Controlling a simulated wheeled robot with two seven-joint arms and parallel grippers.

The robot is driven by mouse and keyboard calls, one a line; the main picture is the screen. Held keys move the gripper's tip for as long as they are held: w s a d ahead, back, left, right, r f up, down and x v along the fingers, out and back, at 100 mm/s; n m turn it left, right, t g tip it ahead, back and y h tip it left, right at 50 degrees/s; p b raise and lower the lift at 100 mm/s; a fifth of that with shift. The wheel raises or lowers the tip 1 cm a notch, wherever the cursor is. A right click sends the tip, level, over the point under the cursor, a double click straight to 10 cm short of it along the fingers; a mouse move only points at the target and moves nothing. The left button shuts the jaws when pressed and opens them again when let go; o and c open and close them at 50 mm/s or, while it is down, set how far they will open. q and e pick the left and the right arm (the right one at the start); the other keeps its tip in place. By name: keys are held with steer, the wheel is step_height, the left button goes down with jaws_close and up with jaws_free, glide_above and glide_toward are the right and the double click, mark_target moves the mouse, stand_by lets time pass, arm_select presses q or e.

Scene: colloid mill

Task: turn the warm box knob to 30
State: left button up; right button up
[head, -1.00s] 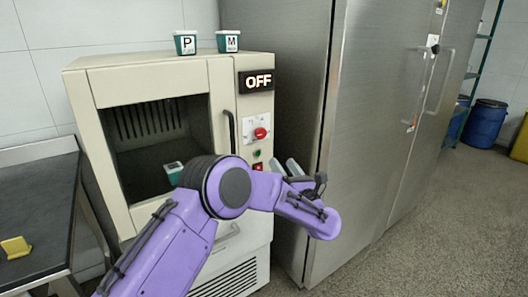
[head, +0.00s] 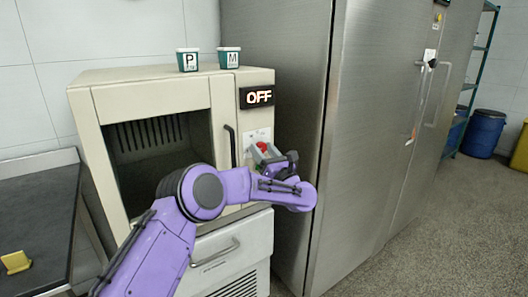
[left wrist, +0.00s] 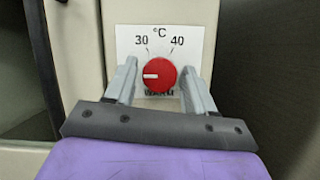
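The warm box (head: 150,88) is a cream cabinet with an open dark chamber and a display (head: 257,97) reading OFF. Its red knob (head: 263,147) is partly hidden by my left gripper (head: 262,152) in the head view. In the left wrist view the knob (left wrist: 159,74) sits on a white plate (left wrist: 133,42) marked 30, 40 and °C, its white pointer line pointing left, below the 30 mark. My left gripper (left wrist: 158,80) is open, one finger on each side of the knob; I cannot tell if they touch it. My right gripper is not in view.
A tall steel cabinet (head: 285,60) stands close on the right of the warm box. Tubs marked P (head: 188,60) and M (head: 229,58) stand on top of the box. A dark-topped bench (head: 38,205) is at the left.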

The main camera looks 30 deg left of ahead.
arm_select(q)
steer(key=c, duration=0.7)
steer(key=shift+m, duration=0.4)
steer(key=m+t+h, duration=0.1)
steer(key=m, duration=0.1)
steer(key=shift+s+m+t, duration=0.1)
steer(key=shift+m+t, duration=0.2)
steer(key=shift+m, duration=0.1)
steer(key=m+t+h, duration=0.1)
steer(key=m, duration=0.2)
steer(key=shift+r+m+t+p, duration=0.1)
steer(key=shift+m+t+p, duration=0.2)
steer(key=shift+m+p, duration=0.1)
steer(key=m+h+p, duration=0.1)
steer(key=m, duration=0.1)
steer(key=m+t+h+p, duration=0.1)
steer(key=m, duration=0.2)
steer(key=shift+s+a+r+m, duration=0.1)
steer(key=shift+s+m, duration=0.05)
steer(key=shift+m, duration=0.15)
steer(key=shift+m+t+h+p, duration=0.3)
steer(key=shift+m+h+p, duration=0.5)
steer(key=shift+m, duration=0.7)
